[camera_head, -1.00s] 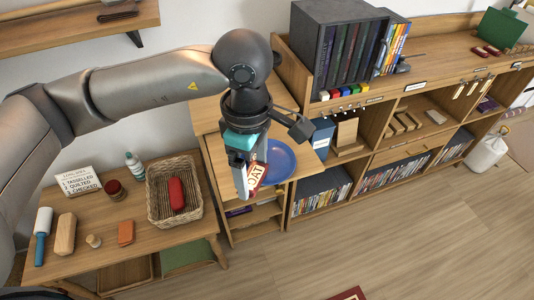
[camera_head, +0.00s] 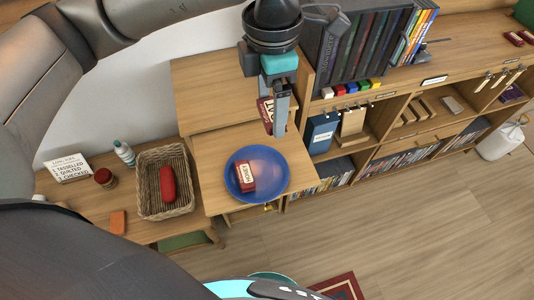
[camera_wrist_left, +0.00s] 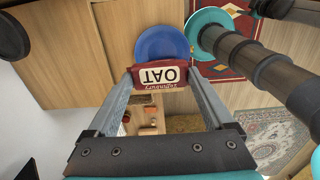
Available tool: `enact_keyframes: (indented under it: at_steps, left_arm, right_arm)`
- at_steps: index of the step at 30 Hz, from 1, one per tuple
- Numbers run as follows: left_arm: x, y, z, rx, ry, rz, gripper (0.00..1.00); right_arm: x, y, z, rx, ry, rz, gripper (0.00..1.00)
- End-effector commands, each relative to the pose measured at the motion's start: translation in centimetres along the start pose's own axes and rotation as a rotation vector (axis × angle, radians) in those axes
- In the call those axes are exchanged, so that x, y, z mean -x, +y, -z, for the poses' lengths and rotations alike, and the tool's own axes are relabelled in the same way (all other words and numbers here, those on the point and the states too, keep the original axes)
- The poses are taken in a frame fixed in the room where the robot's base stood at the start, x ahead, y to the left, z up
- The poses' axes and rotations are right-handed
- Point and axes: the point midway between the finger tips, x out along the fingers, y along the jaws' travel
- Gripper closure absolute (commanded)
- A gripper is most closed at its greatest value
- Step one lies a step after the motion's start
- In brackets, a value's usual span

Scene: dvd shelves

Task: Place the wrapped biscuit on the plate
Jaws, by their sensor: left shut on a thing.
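My left gripper (camera_head: 274,122) is shut on a red wrapped biscuit (camera_head: 265,109) with a white label. In the left wrist view the label on this biscuit (camera_wrist_left: 160,76) reads OAT, and it sits between the two fingertips. The blue plate (camera_head: 272,192) lies on a wooden surface; in the head view the gripper is above and behind it in the picture, apart from it. Another red wrapped packet (camera_head: 242,177), with a white label, lies on the plate's left part. The plate also shows in the left wrist view (camera_wrist_left: 162,40), beyond the held biscuit. My right gripper does not show.
Left of the plate are a wicker basket (camera_head: 150,208) with a red object, a bottle (camera_head: 124,152), a jar (camera_head: 104,177) and a sign (camera_head: 68,168). To the right stands a shelf unit (camera_head: 420,118) with books and discs. The floor (camera_head: 430,225) in front is mostly clear.

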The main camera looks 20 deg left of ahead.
Motion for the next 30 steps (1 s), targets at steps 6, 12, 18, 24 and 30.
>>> enact_keyframes:
  at_steps: [6, 12, 18, 24, 30]
  left_arm:
    - [-6.2, -0.1, 0.2, 0.001, 0.007, 0.006, 0.66]
    - [-11.1, -0.1, 0.1, 0.001, 0.005, 0.004, 0.66]
    - [-13.4, 0.0, 0.1, 0.0, 0.002, 0.002, 0.66]
    - [-15.2, -0.1, 0.1, -0.001, 0.004, 0.002, 0.66]
    - [-17.8, 0.0, 0.1, -0.001, 0.002, 0.001, 0.66]
  right_arm:
    - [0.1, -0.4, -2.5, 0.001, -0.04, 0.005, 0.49]
    - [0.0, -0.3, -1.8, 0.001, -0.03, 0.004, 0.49]
    - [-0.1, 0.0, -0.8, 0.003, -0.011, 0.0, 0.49]
    - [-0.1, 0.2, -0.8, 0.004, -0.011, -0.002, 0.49]
    - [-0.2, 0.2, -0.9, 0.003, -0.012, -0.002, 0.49]
